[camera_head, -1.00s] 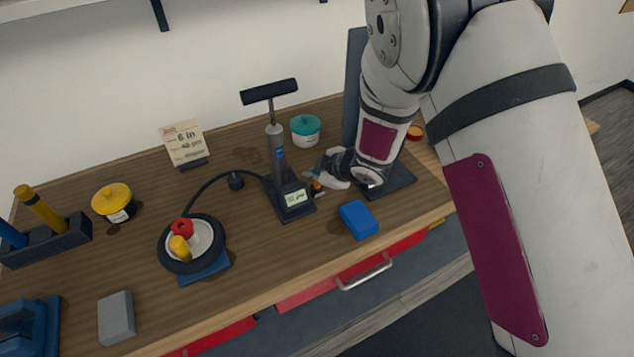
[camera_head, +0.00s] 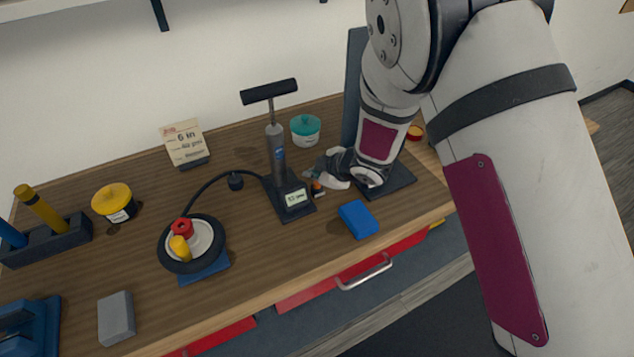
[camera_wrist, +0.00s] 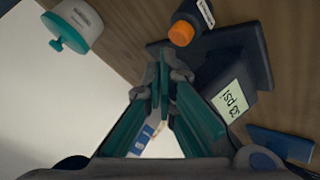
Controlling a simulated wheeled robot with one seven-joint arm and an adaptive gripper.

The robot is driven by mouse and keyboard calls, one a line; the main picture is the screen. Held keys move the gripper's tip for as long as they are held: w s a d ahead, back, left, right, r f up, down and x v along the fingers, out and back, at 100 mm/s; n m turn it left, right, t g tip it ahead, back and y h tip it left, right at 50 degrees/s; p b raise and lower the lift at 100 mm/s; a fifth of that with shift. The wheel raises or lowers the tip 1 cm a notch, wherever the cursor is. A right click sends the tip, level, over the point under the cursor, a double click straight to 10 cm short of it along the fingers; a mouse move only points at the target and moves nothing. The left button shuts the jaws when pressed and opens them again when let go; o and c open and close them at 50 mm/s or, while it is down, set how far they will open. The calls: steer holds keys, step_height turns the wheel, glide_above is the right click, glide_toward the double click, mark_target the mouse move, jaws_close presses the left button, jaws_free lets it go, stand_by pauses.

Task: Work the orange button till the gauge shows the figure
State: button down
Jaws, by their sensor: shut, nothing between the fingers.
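The orange button (camera_head: 317,187) sits on a small dark housing beside the right of the pump's base; it shows larger in the wrist view (camera_wrist: 181,33). The gauge (camera_head: 296,198) is a pale display on the black pump base. In the wrist view the gauge (camera_wrist: 232,101) appears turned and shows a two-digit figure with "psi"; the digits are hard to read for sure. My gripper (camera_head: 313,172) is shut and empty, just behind and above the button. In the wrist view my gripper's fingertips (camera_wrist: 161,85) are together, apart from the button.
A card (camera_head: 185,143) on a stand shows "6 in" and a blurred psi figure. The pump (camera_head: 276,150) has a hose to the wheel (camera_head: 191,243). A dark upright panel (camera_head: 353,85) stands near my arm.

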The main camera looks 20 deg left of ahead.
mark_target(315, 185)
steer(key=shift+f, duration=0.4)
steer(key=shift+f, duration=0.45)
stand_by(1.5)
steer(key=shift+r, duration=0.1)
stand_by(0.5)
steer(key=shift+r, duration=0.8)
steer(key=shift+r, duration=2.5)
